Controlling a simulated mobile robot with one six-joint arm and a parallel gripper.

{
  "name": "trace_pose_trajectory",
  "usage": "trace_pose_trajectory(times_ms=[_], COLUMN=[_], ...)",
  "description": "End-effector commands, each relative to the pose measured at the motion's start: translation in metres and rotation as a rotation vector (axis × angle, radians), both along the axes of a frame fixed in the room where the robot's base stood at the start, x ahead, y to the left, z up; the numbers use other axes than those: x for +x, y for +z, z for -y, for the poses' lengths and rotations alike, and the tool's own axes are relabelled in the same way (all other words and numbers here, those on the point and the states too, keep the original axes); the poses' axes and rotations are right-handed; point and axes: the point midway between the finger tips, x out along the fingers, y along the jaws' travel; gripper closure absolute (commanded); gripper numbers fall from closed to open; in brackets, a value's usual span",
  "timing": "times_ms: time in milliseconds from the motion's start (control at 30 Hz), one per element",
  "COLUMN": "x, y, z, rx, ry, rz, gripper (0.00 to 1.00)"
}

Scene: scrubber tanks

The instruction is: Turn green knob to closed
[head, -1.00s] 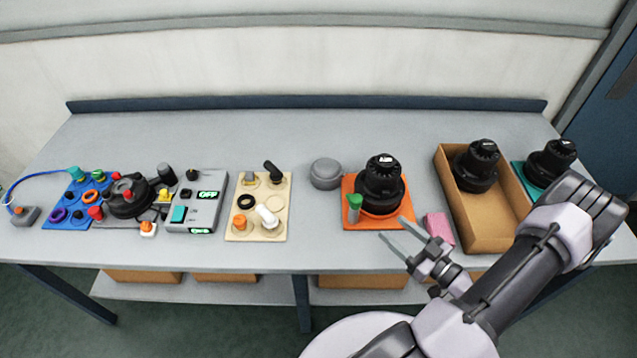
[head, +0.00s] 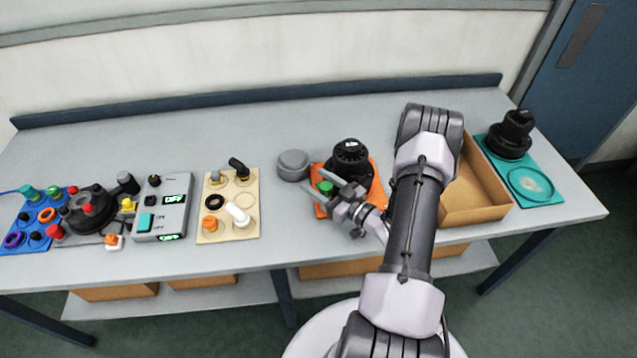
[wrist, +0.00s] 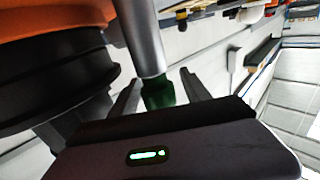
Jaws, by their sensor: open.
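The green knob (head: 325,187) sits at the left front of an orange plate (head: 321,210), beside a black round tank (head: 351,168). My gripper (head: 319,184) is at the knob, its two fingers reaching toward it from the right. In the wrist view the green knob (wrist: 158,93) shows between the two dark fingers (wrist: 160,92), with a grey stem running from it. The fingers are open, and a gap shows between the knob and the right-hand finger. I cannot tell whether either finger touches the knob.
A grey round cap (head: 294,165) lies just left of the orange plate. A cardboard box (head: 487,196) and a teal plate (head: 550,196) with a black tank (head: 511,135) stand to the right. A beige board (head: 245,225) and a grey switch box (head: 165,205) are left.

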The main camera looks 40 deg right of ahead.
Motion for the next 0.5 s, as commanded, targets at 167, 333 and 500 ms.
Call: trace_pose_trajectory(times_ms=[167, 333, 500], x=[-0.0002, -0.0004, -0.0005], y=[0.0001, 0.0000, -0.0001], z=[0.0002, 0.0003, 0.0002], rx=[0.000, 0.000, 0.000], ry=[0.000, -0.001, 0.000], rz=[0.000, 0.000, 0.000], gripper=[0.45, 0.78, 1.00])
